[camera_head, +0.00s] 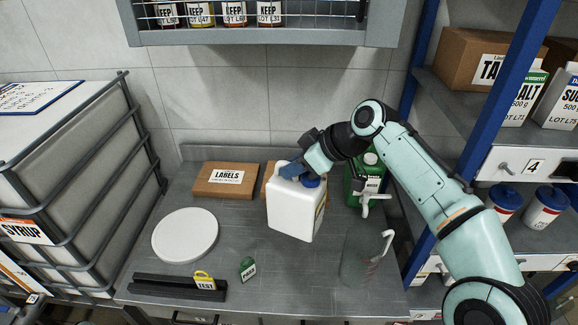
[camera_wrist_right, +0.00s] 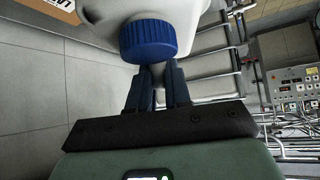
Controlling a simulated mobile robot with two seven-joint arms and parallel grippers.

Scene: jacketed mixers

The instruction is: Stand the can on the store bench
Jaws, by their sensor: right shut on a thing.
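The can is a white plastic jerrycan (camera_head: 296,209) with a blue cap, in the middle of the head view, nearly upright over the grey bench (camera_head: 240,285). I cannot tell whether its base touches the bench top. My right gripper (camera_head: 291,171) reaches in from the right and is shut on the can's handle at the top. In the right wrist view the fingers (camera_wrist_right: 157,82) meet the white can (camera_wrist_right: 185,20) just below its blue cap (camera_wrist_right: 148,40). The left gripper is not in view.
A labels box (camera_head: 224,180), a round white lid (camera_head: 185,234), a black rail (camera_head: 178,286) with a yellow tag (camera_head: 204,280), a green tag (camera_head: 247,268), a clear jug (camera_head: 358,262) and a green container (camera_head: 357,186) surround the can. A wire-fronted cabinet (camera_head: 260,38) hangs above.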

